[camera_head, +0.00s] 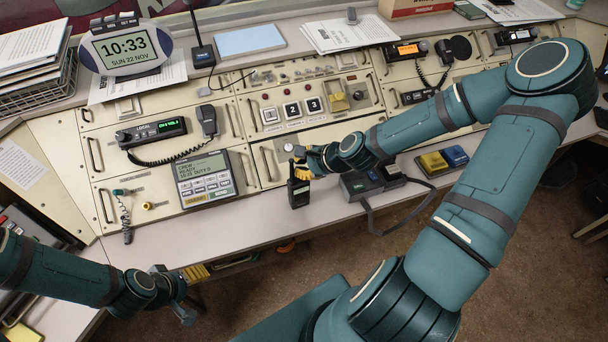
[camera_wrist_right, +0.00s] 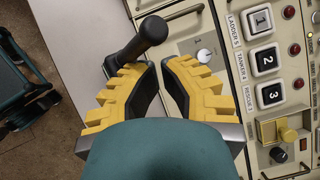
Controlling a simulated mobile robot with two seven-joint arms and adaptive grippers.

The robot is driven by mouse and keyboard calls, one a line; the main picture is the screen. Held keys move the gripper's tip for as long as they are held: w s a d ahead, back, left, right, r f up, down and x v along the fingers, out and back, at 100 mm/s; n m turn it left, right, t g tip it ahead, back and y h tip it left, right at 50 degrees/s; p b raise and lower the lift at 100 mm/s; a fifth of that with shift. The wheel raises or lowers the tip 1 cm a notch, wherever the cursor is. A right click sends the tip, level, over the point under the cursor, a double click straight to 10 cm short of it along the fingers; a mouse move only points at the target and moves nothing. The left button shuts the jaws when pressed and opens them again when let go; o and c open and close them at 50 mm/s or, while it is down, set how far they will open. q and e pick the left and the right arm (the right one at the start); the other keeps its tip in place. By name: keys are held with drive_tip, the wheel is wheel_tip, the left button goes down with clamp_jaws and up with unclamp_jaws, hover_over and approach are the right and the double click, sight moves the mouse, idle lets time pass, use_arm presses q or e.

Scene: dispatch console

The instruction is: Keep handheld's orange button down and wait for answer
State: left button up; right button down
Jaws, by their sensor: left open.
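The black handheld (camera_head: 299,193) stands upright near the front edge of the desk, its antenna pointing up. My right gripper (camera_head: 300,170), with yellow fingers, is at its upper part in the head view. In the right wrist view the fingertips (camera_wrist_right: 159,68) are drawn together with only a thin gap and nothing visible between them. A black rounded part of the handheld (camera_wrist_right: 140,46) shows just past the left fingertip there. I cannot see the orange button or tell whether a finger touches it. My left gripper (camera_head: 178,292) is open and empty, low in front of the desk.
A console with a LOCAL radio (camera_head: 151,132) and a grey display unit (camera_head: 206,180) lies left of the handheld. A dark box (camera_head: 370,183) with a looped strap stands to its right, then yellow and blue pedals (camera_head: 433,163). The desk front left of the handheld is clear.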

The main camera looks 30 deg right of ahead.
drive_tip(key=shift+f, duration=0.4)
idle(0.5)
drive_tip(key=shift+r, duration=0.15)
idle(2.3)
drive_tip(key=shift+r+p, duration=0.7)
drive_tip(key=shift+p, duration=0.1)
wheel_tip(320, 180, up, 5)
drive_tip(key=p, duration=0.5)
